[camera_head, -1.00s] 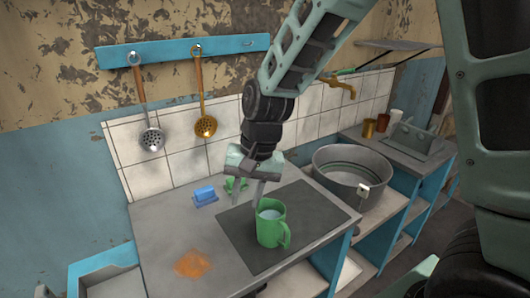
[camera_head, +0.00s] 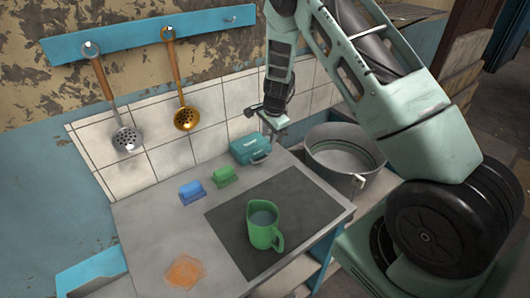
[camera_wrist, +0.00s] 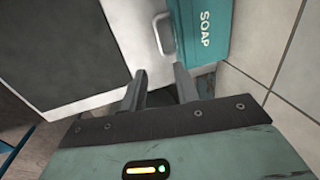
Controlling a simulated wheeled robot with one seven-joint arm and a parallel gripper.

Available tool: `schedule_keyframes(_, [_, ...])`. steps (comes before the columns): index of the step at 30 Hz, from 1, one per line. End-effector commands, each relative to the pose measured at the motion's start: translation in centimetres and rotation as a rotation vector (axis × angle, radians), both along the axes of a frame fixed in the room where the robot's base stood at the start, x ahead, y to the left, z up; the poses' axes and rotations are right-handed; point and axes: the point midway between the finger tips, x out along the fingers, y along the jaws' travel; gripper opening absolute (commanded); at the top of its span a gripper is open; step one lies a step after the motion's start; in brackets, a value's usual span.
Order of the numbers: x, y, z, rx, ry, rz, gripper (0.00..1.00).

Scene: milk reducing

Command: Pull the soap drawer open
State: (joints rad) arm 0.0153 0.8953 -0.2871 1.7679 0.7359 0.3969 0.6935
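The soap drawer is a teal box (camera_head: 250,148) at the back of the counter against the tiles, with a grey handle (camera_head: 260,160) on its front. In the wrist view the box (camera_wrist: 203,35) shows the word SOAP, and its handle (camera_wrist: 165,33) stands out to the left. The drawer appears shut. My gripper (camera_wrist: 160,70) is open and empty, its two fingers apart and pointing toward the handle without touching it. In the head view my gripper (camera_head: 278,132) is beside the box, on its right, partly hidden by my wrist.
A blue sponge (camera_head: 192,192) and a green sponge (camera_head: 224,176) lie left of the box. A metal basin (camera_head: 345,152) is at the right. Tiled wall (camera_head: 240,95) rises close behind the box.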

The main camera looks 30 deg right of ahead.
Motion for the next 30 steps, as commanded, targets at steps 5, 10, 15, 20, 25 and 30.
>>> schedule_keyframes(5, [0.7,0.0,-3.7,0.001,0.003,0.0,0.31])
schedule_keyframes(10, [1.3,0.0,-6.8,0.001,0.002,0.0,0.31])
schedule_keyframes(15, [1.8,0.1,-9.1,0.001,0.001,0.003,0.31])
schedule_keyframes(20, [2.1,0.1,-10.2,0.001,-0.001,0.002,0.31])
schedule_keyframes(25, [2.1,0.1,-10.5,0.001,-0.001,0.002,0.31])
schedule_keyframes(30, [2.1,0.1,-10.5,0.001,-0.001,0.002,0.28])
